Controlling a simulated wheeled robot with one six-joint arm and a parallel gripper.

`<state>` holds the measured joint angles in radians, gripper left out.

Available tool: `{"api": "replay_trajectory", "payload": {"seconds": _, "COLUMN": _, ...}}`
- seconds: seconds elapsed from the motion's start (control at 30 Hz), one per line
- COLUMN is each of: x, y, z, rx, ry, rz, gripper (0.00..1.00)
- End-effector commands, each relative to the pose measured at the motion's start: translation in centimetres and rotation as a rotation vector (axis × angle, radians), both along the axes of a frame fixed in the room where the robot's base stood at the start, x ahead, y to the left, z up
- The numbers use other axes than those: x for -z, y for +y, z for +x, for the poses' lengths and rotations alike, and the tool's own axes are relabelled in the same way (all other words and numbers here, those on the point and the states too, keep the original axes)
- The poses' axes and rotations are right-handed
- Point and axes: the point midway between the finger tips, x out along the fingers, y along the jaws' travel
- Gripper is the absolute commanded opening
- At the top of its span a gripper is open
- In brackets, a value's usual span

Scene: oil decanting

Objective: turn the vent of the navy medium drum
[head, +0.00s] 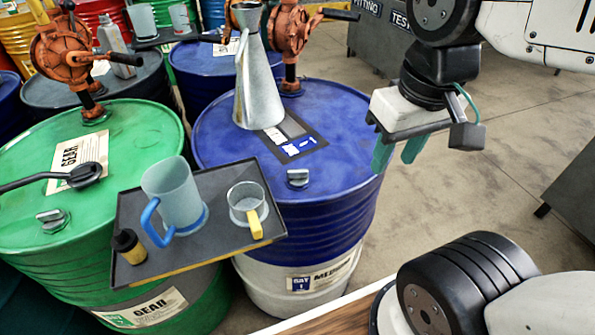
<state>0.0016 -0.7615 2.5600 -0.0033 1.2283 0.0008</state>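My gripper (398,158) is at the upper right, beyond the drum's right rim in the picture. Its two teal fingers point down and are apart, with nothing between them. It is clear of the vent.
A metal pouring can (259,85) and a dark label plate (290,137) are on the drum lid. An orange pump (290,30) rises behind. A dark tray (200,245) with a jug (174,190), a small cup (247,200) and a dark-capped bottle (129,246) overlaps the drum's left front. A green drum (130,130) is left.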

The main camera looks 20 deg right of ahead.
Motion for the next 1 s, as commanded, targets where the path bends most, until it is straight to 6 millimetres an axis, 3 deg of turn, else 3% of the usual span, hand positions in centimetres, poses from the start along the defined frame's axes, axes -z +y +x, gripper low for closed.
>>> {"api": "replay_trajectory", "payload": {"seconds": 0.17, "x": 1.0, "y": 1.0, "z": 0.5, "rx": -0.052, "ry": 0.059, "rz": -0.002, "gripper": 0.36}}
{"api": "replay_trajectory", "payload": {"seconds": 0.27, "x": 1.9, "y": 2.0, "z": 1.9, "rx": -0.110, "ry": 0.130, "rz": -0.015, "gripper": 0.36}}
{"api": "replay_trajectory", "payload": {"seconds": 0.57, "x": 5.0, "y": 6.2, "z": 9.1, "rx": -0.465, "ry": 0.320, "rz": -0.139, "gripper": 0.36}}
{"api": "replay_trajectory", "payload": {"seconds": 0.9, "x": 10.3, "y": 11.7, "z": 17.2, "rx": -0.986, "ry": 0.454, "rz": -0.277, "gripper": 0.36}}
{"api": "replay_trajectory", "payload": {"seconds": 1.0, "x": 10.4, "y": 12.2, "z": 19.5, "rx": -1.119, "ry": 0.450, "rz": -0.307, "gripper": 0.36}}
